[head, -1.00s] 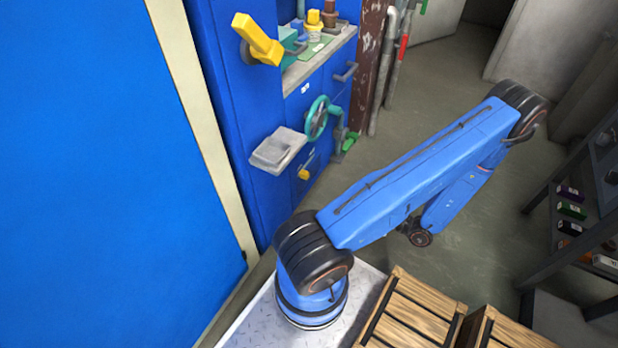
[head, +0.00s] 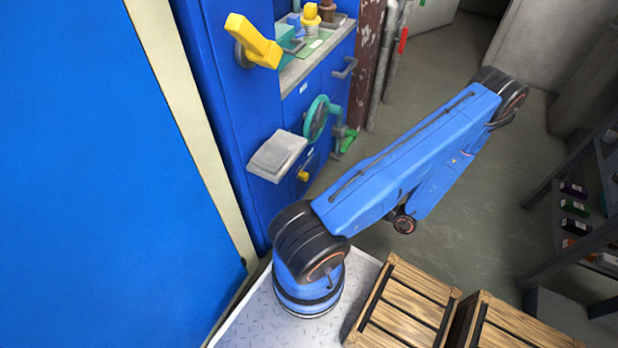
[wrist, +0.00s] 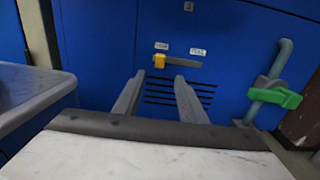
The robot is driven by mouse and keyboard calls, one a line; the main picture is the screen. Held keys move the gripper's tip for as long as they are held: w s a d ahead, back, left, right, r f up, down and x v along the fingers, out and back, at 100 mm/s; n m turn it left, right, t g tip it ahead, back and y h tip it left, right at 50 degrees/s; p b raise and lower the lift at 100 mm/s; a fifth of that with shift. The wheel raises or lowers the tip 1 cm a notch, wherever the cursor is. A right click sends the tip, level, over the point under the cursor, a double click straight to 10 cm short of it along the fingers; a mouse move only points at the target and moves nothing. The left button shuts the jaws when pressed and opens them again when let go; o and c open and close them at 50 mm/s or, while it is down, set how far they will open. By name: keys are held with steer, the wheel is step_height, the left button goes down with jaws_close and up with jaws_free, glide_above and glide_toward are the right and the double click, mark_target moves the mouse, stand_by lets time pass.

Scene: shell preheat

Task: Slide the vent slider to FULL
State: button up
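The vent slider shows in the wrist view as a yellow knob (wrist: 159,61) at the left end of a short grey track (wrist: 183,63) on a blue panel. Two small white labels sit above the track; the right one (wrist: 197,52) appears to read FULL. Dark vent slots (wrist: 175,92) lie below. My gripper (wrist: 160,76) is open and empty, its two fingers pointing at the panel, with the knob between and just beyond the fingertips. No contact is visible. In the head view the yellow knob (head: 303,176) is low on the blue cabinet; my gripper is not visible there.
A grey tray (wrist: 30,88) juts out at the left, and a green-handled pipe valve (wrist: 275,94) stands at the right. The head view shows a teal handwheel (head: 317,118), a yellow lever (head: 252,42) and wooden crates (head: 405,305). Open floor lies right of the cabinet.

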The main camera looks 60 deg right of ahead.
mark_target(307, 177)
steer(key=w, duration=0.9)
steer(key=w+a, duration=0.1)
steer(key=w, duration=0.3)
steer(key=shift+w+a, duration=0.1)
steer(key=shift+w, duration=0.3)
steer(key=shift+c, duration=0.4)
jaws_close()
